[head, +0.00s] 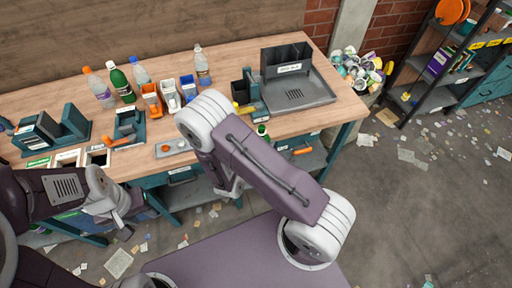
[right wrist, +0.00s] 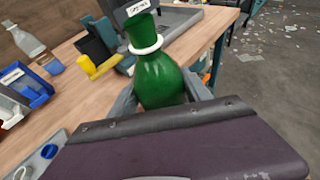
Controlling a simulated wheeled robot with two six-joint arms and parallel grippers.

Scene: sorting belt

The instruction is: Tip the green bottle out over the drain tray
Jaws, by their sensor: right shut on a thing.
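The green bottle (right wrist: 160,78) has a green cap and a white neck ring. My right gripper (right wrist: 163,98) is shut around its body, with a grey finger on each side. The bottle looks roughly upright, cap up. In the head view only its green top (head: 262,130) shows beside my right arm, near the table's front edge; that gripper is hidden there. The dark drain tray (head: 318,95), with a labelled black holder at its back, is on the table's right end, beyond the bottle. My left gripper (head: 122,212) is low at the left, apart from the table objects; its jaw opening is unclear.
Another green bottle (head: 121,84) stands at the table's back left among clear bottles. Small white, orange and blue bins (head: 170,95) are right of them. A teal and yellow device (right wrist: 98,55) stands close to the held bottle. A full waste bin (head: 360,72) is beyond the table.

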